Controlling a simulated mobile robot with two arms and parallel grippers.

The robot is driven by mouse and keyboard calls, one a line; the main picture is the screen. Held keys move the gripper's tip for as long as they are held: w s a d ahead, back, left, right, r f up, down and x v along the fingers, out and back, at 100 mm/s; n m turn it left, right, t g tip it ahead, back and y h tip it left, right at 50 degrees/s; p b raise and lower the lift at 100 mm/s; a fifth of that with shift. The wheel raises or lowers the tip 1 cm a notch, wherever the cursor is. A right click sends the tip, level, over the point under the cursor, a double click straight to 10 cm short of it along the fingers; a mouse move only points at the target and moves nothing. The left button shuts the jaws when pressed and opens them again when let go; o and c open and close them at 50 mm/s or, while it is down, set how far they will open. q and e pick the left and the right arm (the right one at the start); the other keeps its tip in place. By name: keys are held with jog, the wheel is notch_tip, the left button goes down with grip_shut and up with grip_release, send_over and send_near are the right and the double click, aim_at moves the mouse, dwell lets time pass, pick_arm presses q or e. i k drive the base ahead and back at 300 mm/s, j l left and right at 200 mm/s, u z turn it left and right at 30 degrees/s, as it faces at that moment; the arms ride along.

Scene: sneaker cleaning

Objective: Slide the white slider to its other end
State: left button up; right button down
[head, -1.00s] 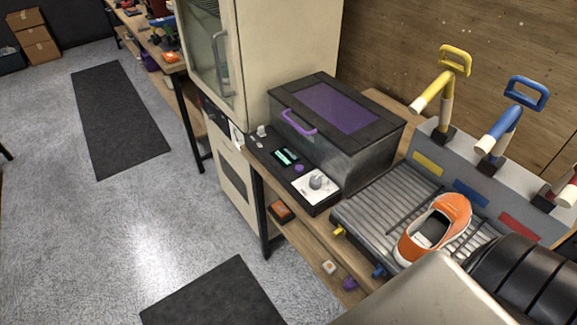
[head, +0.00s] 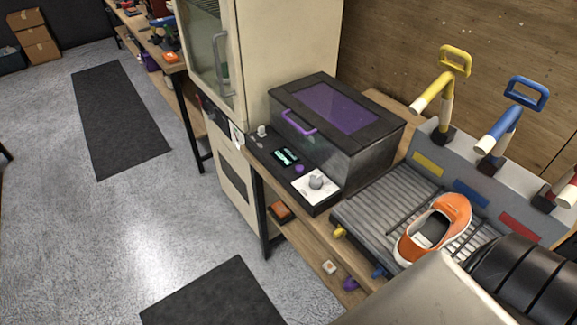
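A dark box machine (head: 365,155) with a purple lid window and purple handle stands on the bench, lid shut. Its front control panel (head: 268,157) holds a small white upright piece (head: 262,131) at the far left end, which looks like the white slider. Smaller pale marks lie just beside it, too small to read. A small lit display (head: 286,156), a purple button (head: 299,169) and a grey dial on a white plate (head: 316,182) follow to the right. Neither of my grippers is in view, and nothing touches the panel.
An orange sneaker (head: 434,228) rests on a grey roller conveyor (head: 375,205) right of the machine. Yellow and blue handles (head: 527,93) rise behind it. A tall cream cabinet (head: 285,45) stands left. The floor in front is open, with dark mats (head: 118,120).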

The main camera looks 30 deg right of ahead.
aim_at(261, 132)
jog(key=z, duration=0.4)
jog(key=i+j+z, duration=0.2)
jog(key=z, duration=0.15)
jog(key=i+j+z, duration=0.2)
jog(key=j+z, duration=0.2)
jog(key=i+j+z, duration=0.15)
jog(key=z, duration=0.2)
jog(key=j, duration=0.1)
